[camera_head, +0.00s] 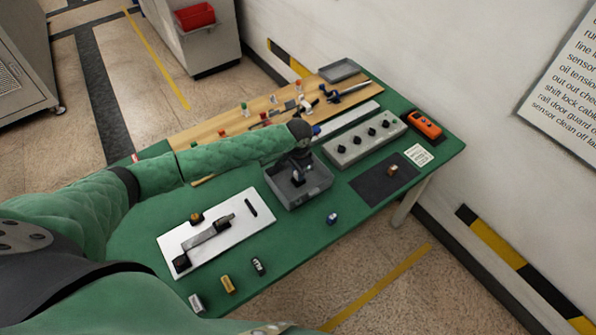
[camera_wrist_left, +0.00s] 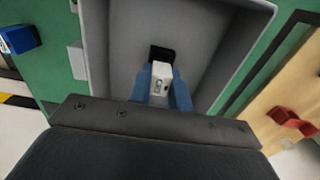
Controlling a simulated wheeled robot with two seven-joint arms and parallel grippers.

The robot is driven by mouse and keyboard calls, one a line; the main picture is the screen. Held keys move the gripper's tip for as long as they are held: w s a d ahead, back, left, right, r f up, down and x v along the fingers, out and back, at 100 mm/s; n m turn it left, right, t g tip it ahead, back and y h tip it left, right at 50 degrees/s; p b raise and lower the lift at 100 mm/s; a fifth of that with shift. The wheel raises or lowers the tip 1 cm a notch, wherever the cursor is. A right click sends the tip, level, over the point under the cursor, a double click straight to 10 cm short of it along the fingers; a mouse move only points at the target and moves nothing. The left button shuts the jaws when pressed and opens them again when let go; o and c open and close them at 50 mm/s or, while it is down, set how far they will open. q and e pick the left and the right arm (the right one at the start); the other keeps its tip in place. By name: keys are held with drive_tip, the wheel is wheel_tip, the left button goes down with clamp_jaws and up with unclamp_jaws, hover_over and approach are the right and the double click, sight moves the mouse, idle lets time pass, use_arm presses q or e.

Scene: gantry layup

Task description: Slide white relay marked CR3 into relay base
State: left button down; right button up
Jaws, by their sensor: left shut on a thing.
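My left gripper (camera_head: 297,172) is over the grey bin (camera_head: 318,190), reaching down into it. In the left wrist view its blue fingers (camera_wrist_left: 162,92) are shut on a white relay (camera_wrist_left: 161,78); its marking is too small to read. A black part (camera_wrist_left: 162,53) shows just beyond the relay against the bin floor; I cannot tell whether they touch. I cannot tell which is the relay base. My right gripper is not in view.
A grey knob box (camera_head: 364,139), dark mat (camera_head: 378,184) and orange meter (camera_head: 425,125) stand further right.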

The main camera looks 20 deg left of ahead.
use_arm(q)
drive_tip(key=shift+f, duration=0.15)
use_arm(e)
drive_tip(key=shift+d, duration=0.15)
use_arm(q)
drive_tip(key=shift+f, duration=0.4)
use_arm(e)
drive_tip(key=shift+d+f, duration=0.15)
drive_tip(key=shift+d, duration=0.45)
use_arm(q)
drive_tip(key=shift+f, duration=0.15)
